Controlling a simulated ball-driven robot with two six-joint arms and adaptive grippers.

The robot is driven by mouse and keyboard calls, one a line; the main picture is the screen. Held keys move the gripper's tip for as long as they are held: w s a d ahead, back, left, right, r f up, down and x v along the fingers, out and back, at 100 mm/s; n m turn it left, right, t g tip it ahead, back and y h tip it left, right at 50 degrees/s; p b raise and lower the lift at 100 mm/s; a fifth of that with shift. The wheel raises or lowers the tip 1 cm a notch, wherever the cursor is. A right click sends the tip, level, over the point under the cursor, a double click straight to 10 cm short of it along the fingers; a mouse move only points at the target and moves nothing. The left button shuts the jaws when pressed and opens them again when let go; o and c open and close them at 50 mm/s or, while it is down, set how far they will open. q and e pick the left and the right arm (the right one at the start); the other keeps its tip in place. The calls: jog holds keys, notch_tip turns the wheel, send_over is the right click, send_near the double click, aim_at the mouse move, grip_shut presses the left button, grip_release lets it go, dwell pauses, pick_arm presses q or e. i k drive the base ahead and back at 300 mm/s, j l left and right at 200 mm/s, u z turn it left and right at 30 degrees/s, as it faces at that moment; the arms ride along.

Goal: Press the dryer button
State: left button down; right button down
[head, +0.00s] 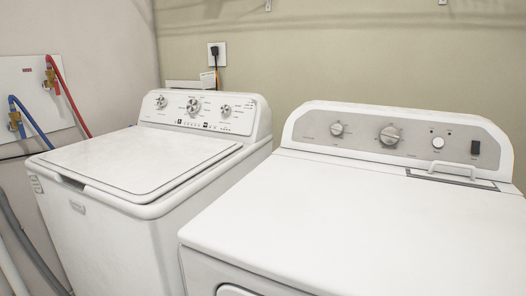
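The dryer (350,215) is the white machine on the right in the head view. Its raised grey control panel (350,140) at the back carries two round knobs, a small knob (337,129) and a larger knob (390,135). Right of them is a round white button (438,142), with two tiny dots above it. Neither of my grippers shows in the view.
A white washer (135,165) with a shut lid stands left of the dryer. A handle-like white bar (452,168) lies at the dryer top's back edge. Red (68,95) and blue (33,122) hoses hang on the left wall. Both machine tops are clear.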

aim_at(438, 142)
jog(key=k+l+u, duration=0.1)
jog(key=l, duration=0.3)
jog(key=k+l+u, duration=0.1)
jog(key=k+l, duration=0.15)
jog(key=l, duration=0.2)
jog(key=k+l, duration=0.2)
jog(key=l, duration=0.2)
jog(key=u, duration=0.05)
